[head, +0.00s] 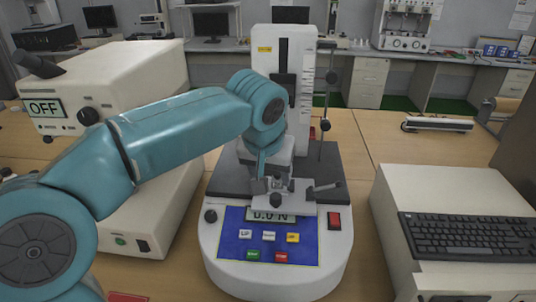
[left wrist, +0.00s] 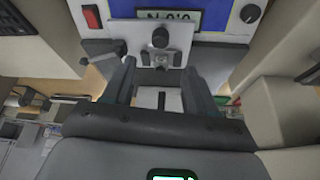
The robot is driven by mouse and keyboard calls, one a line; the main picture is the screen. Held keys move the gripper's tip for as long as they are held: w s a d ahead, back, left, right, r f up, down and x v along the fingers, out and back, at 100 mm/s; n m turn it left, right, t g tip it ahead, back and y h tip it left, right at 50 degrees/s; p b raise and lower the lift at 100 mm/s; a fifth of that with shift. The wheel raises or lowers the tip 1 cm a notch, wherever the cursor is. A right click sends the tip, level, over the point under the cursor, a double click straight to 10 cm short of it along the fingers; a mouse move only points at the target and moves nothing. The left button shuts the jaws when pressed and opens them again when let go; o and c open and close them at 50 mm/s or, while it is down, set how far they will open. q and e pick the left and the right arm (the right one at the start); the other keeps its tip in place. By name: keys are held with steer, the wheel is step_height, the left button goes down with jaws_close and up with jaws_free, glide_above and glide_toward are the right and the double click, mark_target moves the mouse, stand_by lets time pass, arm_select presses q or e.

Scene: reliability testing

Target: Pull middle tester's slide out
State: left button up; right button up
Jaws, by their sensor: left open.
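The middle tester (head: 283,271) is a white machine with a blue button panel, a small display reading about 0.0 N and a tall white column. A metal clamp piece with a dark knob (head: 277,200) sits just behind the display; I cannot tell if it is the slide. It also shows in the left wrist view (left wrist: 177,58), where the tester appears upside down. My left gripper (left wrist: 160,72) is open, its two fingers pointing at this piece, one on either side of its lower part. I cannot tell whether they touch. My left arm hides part of the column's base.
A beige tester with an OFF sign (head: 43,107) stands at the left. A beige unit (head: 395,215) with a black keyboard (head: 465,236) stands at the right. A red rocker switch (head: 334,220) is on the tester's right front. Free table lies behind, at right.

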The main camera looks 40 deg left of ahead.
arm_select(q)
steer(key=a+v, duration=0.1)
steer(key=v, duration=0.5)
steer(key=shift+d+r+p, duration=0.25)
steer(key=shift+d+p, duration=0.05)
steer(key=shift+d, duration=0.2)
